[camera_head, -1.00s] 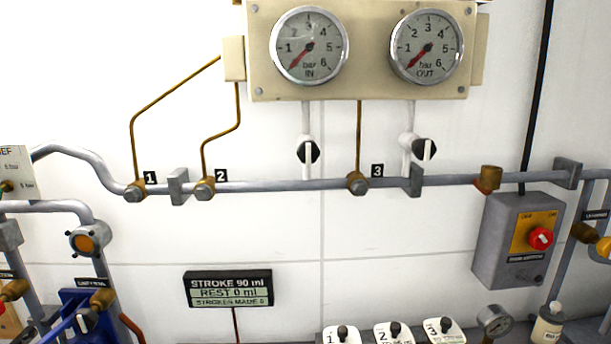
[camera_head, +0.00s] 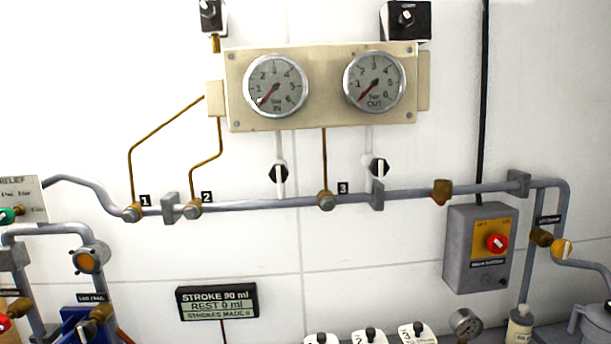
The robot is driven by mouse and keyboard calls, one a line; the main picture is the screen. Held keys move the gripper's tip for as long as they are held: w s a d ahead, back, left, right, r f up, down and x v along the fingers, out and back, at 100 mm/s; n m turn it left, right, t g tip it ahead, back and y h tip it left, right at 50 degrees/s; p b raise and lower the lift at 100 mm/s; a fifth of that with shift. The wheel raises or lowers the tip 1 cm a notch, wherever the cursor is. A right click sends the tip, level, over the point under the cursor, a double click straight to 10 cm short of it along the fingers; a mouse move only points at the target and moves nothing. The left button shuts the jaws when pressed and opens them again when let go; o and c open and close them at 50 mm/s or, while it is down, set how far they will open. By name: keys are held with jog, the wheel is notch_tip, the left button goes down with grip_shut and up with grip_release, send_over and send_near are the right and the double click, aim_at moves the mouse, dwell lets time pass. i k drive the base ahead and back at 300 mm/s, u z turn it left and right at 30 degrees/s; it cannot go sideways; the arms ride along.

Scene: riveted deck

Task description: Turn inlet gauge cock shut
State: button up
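The IN gauge (camera_head: 276,86) is the left of two round dials on a cream panel (camera_head: 325,120); its red needle points to the low end of the scale. A grey-white tube runs down from it to the inlet gauge cock (camera_head: 279,174), which has a black hexagonal body and a white lever standing vertical, in line with the tube. The OUT gauge (camera_head: 374,82) on the right has a similar cock (camera_head: 379,168), also with an upright white lever. My gripper is not in the picture, and nothing touches either cock.
A grey horizontal pipe (camera_head: 260,202) with brass fittings numbered 1, 2 and 3 runs below the cocks. Thin brass tubes rise to the panel. A grey switch box (camera_head: 478,260) with a red knob is at right. A stroke display (camera_head: 217,301) hangs lower left. White wall surrounds the cocks.

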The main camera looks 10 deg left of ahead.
aim_at(277, 173)
jog(key=i, duration=1)
